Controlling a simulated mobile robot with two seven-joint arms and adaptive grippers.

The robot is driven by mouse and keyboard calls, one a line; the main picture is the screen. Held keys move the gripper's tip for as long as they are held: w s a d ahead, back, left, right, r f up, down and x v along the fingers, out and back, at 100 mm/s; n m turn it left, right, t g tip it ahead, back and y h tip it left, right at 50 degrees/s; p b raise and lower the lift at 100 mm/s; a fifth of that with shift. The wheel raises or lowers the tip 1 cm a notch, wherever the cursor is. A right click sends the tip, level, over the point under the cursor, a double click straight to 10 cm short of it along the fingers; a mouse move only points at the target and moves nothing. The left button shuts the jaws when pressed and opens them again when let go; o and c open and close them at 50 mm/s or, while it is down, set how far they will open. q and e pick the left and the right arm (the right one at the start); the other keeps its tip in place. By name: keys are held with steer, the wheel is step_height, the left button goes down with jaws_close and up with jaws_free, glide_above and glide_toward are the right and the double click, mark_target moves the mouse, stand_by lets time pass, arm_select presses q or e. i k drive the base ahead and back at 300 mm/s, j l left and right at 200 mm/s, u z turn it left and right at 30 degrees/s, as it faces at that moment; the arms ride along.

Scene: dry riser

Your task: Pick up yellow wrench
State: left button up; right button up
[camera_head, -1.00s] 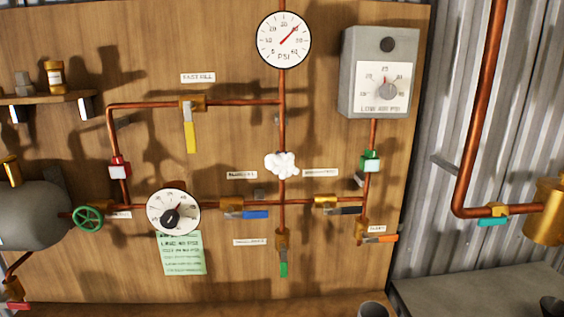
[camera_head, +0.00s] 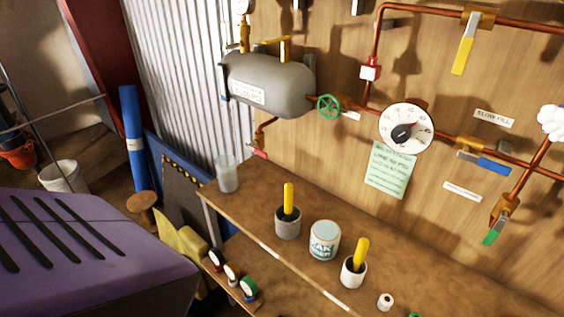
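I see no object that is clearly a yellow wrench. Two yellow handles stand up out of small cups on the wooden bench. One yellow handle (camera_head: 288,197) is in the left grey cup (camera_head: 288,226). The other yellow handle (camera_head: 361,250) leans slightly in the right pale cup (camera_head: 353,274). Their lower ends are hidden inside the cups, so I cannot tell what tools they are. A yellow valve lever (camera_head: 463,57) hangs from the upper copper pipe. Neither of my grippers is in view.
A labelled can (camera_head: 324,240) stands between the cups. A clear jar (camera_head: 227,174) is at the bench's (camera_head: 262,183) far left. A grey tank (camera_head: 268,82), green handwheel (camera_head: 329,106) and dial (camera_head: 406,129) are above. A large purple object (camera_head: 90,250) fills the lower left.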

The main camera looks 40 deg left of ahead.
mark_target(288, 188)
steer(key=u, duration=1.15)
